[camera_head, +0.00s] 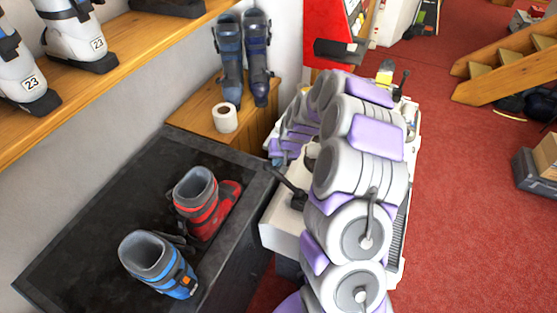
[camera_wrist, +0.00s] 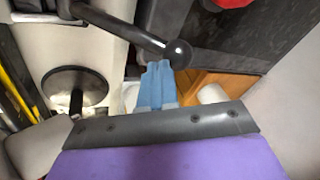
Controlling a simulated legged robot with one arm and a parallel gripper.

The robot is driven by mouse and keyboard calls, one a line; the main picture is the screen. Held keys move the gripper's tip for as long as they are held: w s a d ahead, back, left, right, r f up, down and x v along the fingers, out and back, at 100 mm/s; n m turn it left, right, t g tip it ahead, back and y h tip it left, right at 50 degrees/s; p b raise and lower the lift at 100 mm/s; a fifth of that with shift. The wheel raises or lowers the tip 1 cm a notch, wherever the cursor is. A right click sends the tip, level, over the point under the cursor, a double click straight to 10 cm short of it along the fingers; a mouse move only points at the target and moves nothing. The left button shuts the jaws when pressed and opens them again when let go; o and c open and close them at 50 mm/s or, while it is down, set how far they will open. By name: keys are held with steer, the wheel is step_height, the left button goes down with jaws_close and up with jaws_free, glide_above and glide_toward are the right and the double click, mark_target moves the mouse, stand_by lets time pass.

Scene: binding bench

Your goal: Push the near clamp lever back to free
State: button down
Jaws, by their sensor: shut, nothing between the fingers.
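The near clamp lever (camera_head: 286,183) is a black bar rising from the white machine, tilted toward the dark bench. In the wrist view, the lever (camera_wrist: 128,30) runs in from the upper left and ends in a black ball knob (camera_wrist: 180,53). My gripper (camera_wrist: 157,68) shows there as light blue fingers closed together, with nothing between them. The fingertips lie just below and left of the knob; I cannot tell whether they touch it. In the head view, my gripper (camera_head: 275,152) is partly hidden by my arm, beyond the lever.
A dark bench (camera_head: 70,240) holds a red boot (camera_head: 205,205) and a blue boot (camera_head: 160,265). A white roll (camera_head: 224,118) and dark blue boots (camera_head: 243,60) stand on a wooden bench (camera_head: 190,112). A second black lever (camera_head: 403,82) is at the machine's far end.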

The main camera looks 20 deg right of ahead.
steer(key=v, duration=1.7)
steer(key=shift+d, duration=0.3)
steer(key=s+a+r+n+g+b, duration=0.1)
steer(key=s+a+b, duration=0.1)
steer(key=s+a, duration=0.5)
steer(key=s+a+n+g+b, duration=0.2)
steer(key=s+a, duration=0.2)
steer(key=s, duration=0.5)
steer(key=s+a+f+g+h+b, duration=0.1)
steer(key=s+b, duration=0.1)
steer(key=s, duration=0.8)
steer(key=s+f+g+h+b, duration=0.1)
steer(key=s+f+b, duration=0.1)
steer(key=s, duration=0.9)
steer(key=shift+a+f+n, duration=0.3)
steer(key=shift+a, duration=0.1)
